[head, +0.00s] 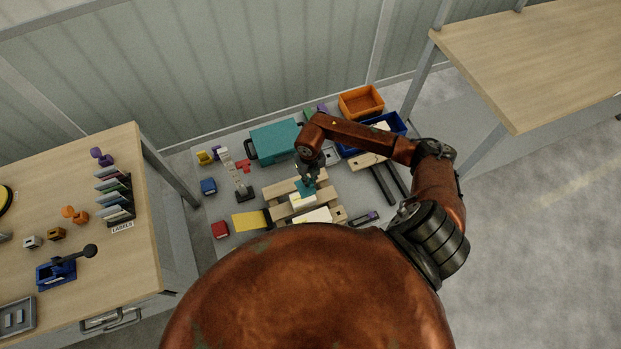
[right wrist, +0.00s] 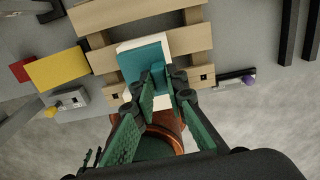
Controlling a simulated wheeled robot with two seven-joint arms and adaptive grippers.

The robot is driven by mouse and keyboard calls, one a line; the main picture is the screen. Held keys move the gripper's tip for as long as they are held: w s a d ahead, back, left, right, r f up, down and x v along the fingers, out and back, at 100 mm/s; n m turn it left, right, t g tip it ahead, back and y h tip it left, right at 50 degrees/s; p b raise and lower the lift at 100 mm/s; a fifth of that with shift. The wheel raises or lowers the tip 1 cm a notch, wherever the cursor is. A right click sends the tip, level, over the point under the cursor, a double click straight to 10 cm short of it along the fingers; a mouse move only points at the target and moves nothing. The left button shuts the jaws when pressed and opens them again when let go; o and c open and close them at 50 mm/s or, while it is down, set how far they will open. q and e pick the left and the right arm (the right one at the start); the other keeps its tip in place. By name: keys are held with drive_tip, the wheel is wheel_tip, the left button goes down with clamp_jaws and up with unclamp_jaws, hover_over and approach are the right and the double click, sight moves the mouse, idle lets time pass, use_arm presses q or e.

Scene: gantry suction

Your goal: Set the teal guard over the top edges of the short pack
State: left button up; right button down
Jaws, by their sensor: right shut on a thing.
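My right gripper (head: 307,178) reaches down over the wooden pallet. In the right wrist view my right gripper (right wrist: 162,82) is shut on the upright tab of the teal guard (right wrist: 140,62). The guard also shows in the head view (head: 305,188), below the fingers. A cream pack, seemingly the short pack (head: 302,201), sits under or just beside the guard on the pallet (head: 277,190). In the wrist view the pale edge of the pack (right wrist: 126,46) shows around the guard. I cannot tell whether the guard touches it. My left gripper is not in view.
A second cream pack (head: 315,215) lies on the pallet's near side. A teal case (head: 274,141), an orange bin (head: 361,102) and a blue bin (head: 397,122) stand behind. A yellow sheet (head: 249,220) and a red block (head: 220,230) lie left. Workbenches flank both sides.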

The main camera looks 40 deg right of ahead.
sight(310, 186)
drive_tip(key=shift+f, duration=0.1)
drive_tip(key=shift+d, duration=0.1)
idle(0.3)
drive_tip(key=shift+f+b, duration=0.35)
drive_tip(key=shift+f, duration=0.1)
drive_tip(key=shift+f+b, duration=1.55)
drive_tip(key=shift+f, duration=0.85)
drive_tip(key=shift+f+b, duration=0.8)
drive_tip(key=shift+f, duration=0.95)
drive_tip(key=c, duration=1.8)
unclamp_jaws()
drive_tip(key=shift+c, duration=0.2)
